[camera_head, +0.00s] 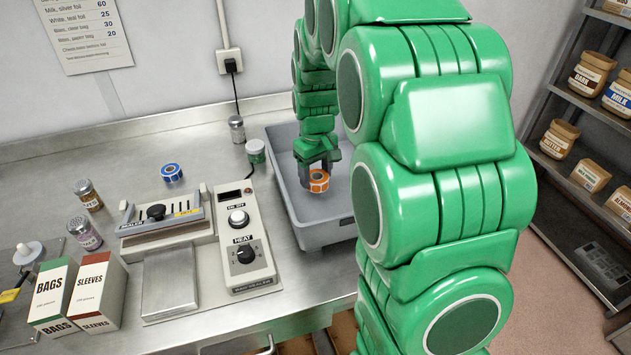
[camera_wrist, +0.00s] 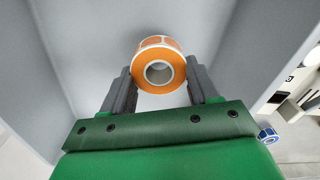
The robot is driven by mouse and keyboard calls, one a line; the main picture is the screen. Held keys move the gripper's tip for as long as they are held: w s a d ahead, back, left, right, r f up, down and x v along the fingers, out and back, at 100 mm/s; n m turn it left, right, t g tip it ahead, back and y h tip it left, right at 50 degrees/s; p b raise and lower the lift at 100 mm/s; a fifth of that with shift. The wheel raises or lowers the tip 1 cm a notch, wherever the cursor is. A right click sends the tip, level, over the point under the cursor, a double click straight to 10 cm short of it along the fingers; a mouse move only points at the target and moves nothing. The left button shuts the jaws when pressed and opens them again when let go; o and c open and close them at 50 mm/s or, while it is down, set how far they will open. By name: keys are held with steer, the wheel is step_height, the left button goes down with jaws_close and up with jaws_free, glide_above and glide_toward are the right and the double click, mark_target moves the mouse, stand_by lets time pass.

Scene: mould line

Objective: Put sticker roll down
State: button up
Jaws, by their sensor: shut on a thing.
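An orange sticker roll (camera_head: 319,181) with a white core is between the fingers of my gripper (camera_head: 319,172). My gripper is shut on it, over the grey bin (camera_head: 312,237), inside the outline of its walls. In the wrist view the roll (camera_wrist: 158,66) sits between the two dark fingertips of my gripper (camera_wrist: 160,85), with its core hole facing the camera. Grey bin walls surround it there. I cannot tell whether the roll touches the bin floor.
A blue roll (camera_head: 172,172) lies on the steel counter (camera_head: 213,165) left of the bin. The bag sealer (camera_head: 165,215) and its heat control box (camera_head: 243,240) stand left of the bin. A green-lidded jar (camera_head: 256,152) stands beside the bin's back left. Stocked shelves (camera_head: 575,185) stand at right.

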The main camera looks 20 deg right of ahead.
mark_target(316, 182)
steer(key=shift+w+f, duration=0.2)
steer(key=shift+f, duration=1.55)
steer(key=shift+f, duration=0.1)
steer(key=o, duration=1)
steer(key=shift+o, duration=0.2)
step_height(316, 182, up, 11)
steer(key=s+a+m+g, duration=0.1)
steer(key=s+a, duration=0.1)
steer(key=s, duration=1.5)
steer(key=s+a+r+m, duration=0.1)
steer(key=s+a+m, duration=0.1)
steer(key=s, duration=1.6)
steer(key=shift+s+a+m+g, duration=0.3)
steer(key=shift+a+g, duration=0.1)
steer(key=shift+a, duration=0.35)
